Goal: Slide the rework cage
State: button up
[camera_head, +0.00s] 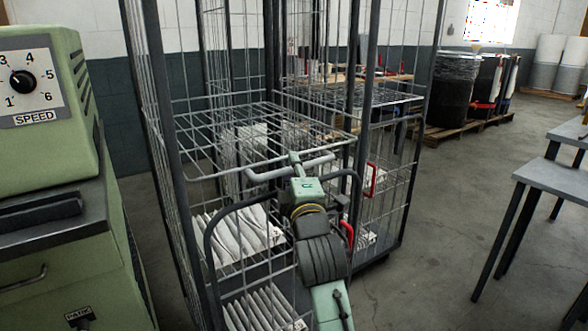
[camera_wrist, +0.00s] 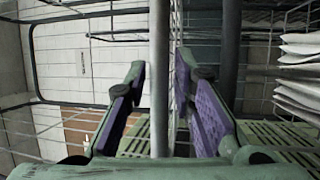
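The rework cage is likely the tall wire roll cage (camera_head: 173,105) with dark posts in the middle of the head view. White pleated filters (camera_head: 240,232) stand in its lower levels. They also show at the right of the wrist view (camera_wrist: 300,65). My gripper (camera_head: 294,162) is at the cage's front, by a grey bar (camera_head: 262,176). In the wrist view, my gripper (camera_wrist: 160,78) has its purple-padded fingers apart. A grey bar (camera_wrist: 159,115) runs between them, with narrow gaps visible at both sides. My wrist hides part of the cage front.
A green machine (camera_head: 45,130) with a speed dial stands close on the left. Grey tables (camera_head: 560,178) are at the right. Black drums (camera_head: 455,85) stand on a pallet at the back. Open floor (camera_head: 440,235) lies between cage and tables.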

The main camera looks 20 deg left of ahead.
jog(key=shift+o, duration=0.8)
jog(key=v, duration=0.7)
jog(key=shift+s+d, duration=0.2)
jog(key=shift+s, duration=0.05)
jog(key=shift+f, duration=0.15)
